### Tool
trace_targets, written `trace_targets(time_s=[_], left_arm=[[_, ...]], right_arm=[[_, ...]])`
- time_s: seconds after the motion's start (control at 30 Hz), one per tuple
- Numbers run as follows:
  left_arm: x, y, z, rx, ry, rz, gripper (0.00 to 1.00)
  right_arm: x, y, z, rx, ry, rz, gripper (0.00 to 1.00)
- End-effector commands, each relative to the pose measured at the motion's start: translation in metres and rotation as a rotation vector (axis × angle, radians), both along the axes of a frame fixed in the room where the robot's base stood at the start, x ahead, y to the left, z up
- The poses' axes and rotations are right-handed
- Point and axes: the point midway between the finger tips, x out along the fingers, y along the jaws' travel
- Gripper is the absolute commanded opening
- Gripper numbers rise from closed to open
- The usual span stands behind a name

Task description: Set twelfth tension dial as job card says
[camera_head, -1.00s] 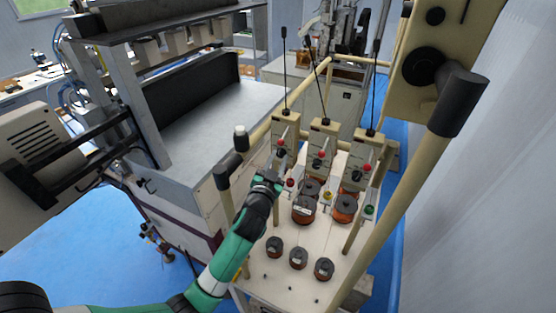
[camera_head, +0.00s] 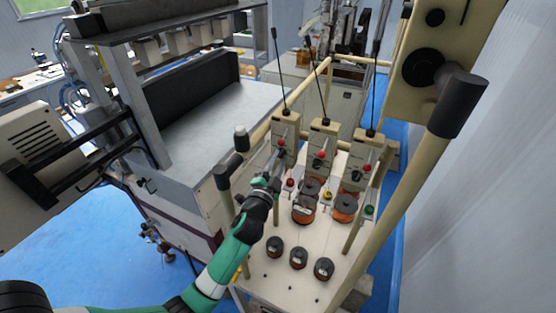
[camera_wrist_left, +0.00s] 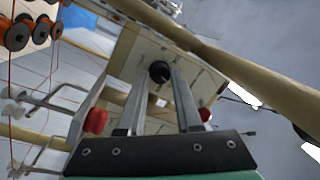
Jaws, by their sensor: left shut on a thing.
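Three cream tension units stand in a row on the rack: left (camera_head: 287,128), middle (camera_head: 322,138) and right (camera_head: 360,150), with red knobs. My left gripper (camera_head: 279,161) reaches the front of the left unit. In the left wrist view its two metal fingers (camera_wrist_left: 159,78) are closed on the sides of a round black dial (camera_wrist_left: 160,72) on a cream face. The dial's marks cannot be read, and in the head view it is hidden at the gripper. My right gripper is in neither view. I cannot make out a job card.
Orange wire spools (camera_head: 305,205) sit before the units, with several smaller dark spools (camera_head: 298,257) nearer. Cream rack posts (camera_head: 395,215) and a black-ended handle (camera_head: 457,103) rise on the right. A large grey machine (camera_head: 210,125) stands left. Thin wires and red knobs lie close to the fingers.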

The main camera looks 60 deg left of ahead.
Motion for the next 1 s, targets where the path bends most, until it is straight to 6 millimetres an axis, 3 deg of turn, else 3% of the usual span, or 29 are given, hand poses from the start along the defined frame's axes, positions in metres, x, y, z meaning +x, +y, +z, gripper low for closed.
trace_targets(time_s=[0.53, 0.57, 0.7, 1.0], left_arm=[[-0.0002, 0.0, 0.0009, 0.03, 0.02, 0.0, 0.0], [-0.0002, 0.0001, 0.001, 0.03, 0.02, 0.0, 0.35], [-0.0001, 0.0001, 0.0008, 0.028, 0.02, 0.0, 0.6], [0.0, 0.0, 0.0002, 0.024, 0.018, 0.0, 0.63]], right_arm=[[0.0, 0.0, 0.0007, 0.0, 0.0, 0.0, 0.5], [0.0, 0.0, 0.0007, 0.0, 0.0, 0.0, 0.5], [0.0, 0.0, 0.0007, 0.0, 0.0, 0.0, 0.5], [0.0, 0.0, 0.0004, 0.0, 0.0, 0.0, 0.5]])
